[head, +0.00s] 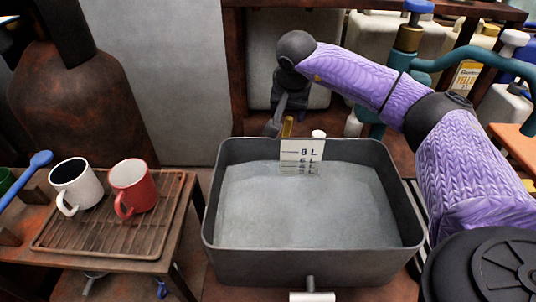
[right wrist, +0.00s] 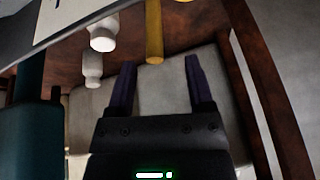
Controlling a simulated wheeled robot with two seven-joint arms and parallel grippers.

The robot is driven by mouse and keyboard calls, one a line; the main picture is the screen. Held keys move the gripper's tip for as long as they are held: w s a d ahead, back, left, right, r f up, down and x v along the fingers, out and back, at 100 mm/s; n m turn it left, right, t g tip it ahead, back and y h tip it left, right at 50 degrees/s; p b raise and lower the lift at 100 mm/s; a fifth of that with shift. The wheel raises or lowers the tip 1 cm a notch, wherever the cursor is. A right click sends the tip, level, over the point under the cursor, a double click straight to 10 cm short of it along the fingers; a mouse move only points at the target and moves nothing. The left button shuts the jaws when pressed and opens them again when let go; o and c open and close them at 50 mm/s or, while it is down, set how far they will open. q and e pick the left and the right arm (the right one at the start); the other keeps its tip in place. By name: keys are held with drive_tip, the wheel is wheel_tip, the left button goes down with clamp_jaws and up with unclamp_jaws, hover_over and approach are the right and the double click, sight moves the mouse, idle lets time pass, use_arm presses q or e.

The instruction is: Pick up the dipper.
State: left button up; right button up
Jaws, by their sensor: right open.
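A short yellow-brown rod (head: 288,127), which looks like the dipper's handle, stands at the back rim of the grey vat (head: 230,255). The rest of it is hidden, so I cannot be sure it is the dipper. In the right wrist view the rod (right wrist: 154,30) points between the fingertips, with space on both sides. My right gripper (head: 274,125) reaches down behind the vat beside the rod. Its fingers are apart and empty in the wrist view (right wrist: 158,64). My left gripper is not in view.
The vat holds greyish liquid and has a white level plate (head: 303,150). A white-topped piece (head: 318,134) is close to the rod. At left a rack (head: 100,240) carries a white mug (head: 85,190) and a red mug (head: 135,185), with a blue spoon-like tool (head: 40,158) nearby. Teal pipes (head: 470,55) are at right.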

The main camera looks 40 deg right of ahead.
sight(288, 126)
drive_tip(key=shift+w+d+f, duration=0.1)
drive_tip(key=shift+w+f, duration=0.05)
drive_tip(key=shift+f, duration=0.5)
drive_tip(key=b+x, duration=0.2)
drive_tip(key=x, duration=0.1)
drive_tip(key=b+x, duration=0.1)
drive_tip(key=shift+s+d+f, duration=0.15)
drive_tip(key=shift+s+f, duration=0.05)
drive_tip(key=shift+f, duration=0.2)
drive_tip(key=shift+w+f, duration=0.1)
drive_tip(key=shift+w, duration=0.05)
drive_tip(key=shift+r, duration=0.25)
drive_tip(key=c, duration=0.3)
clamp_jaws()
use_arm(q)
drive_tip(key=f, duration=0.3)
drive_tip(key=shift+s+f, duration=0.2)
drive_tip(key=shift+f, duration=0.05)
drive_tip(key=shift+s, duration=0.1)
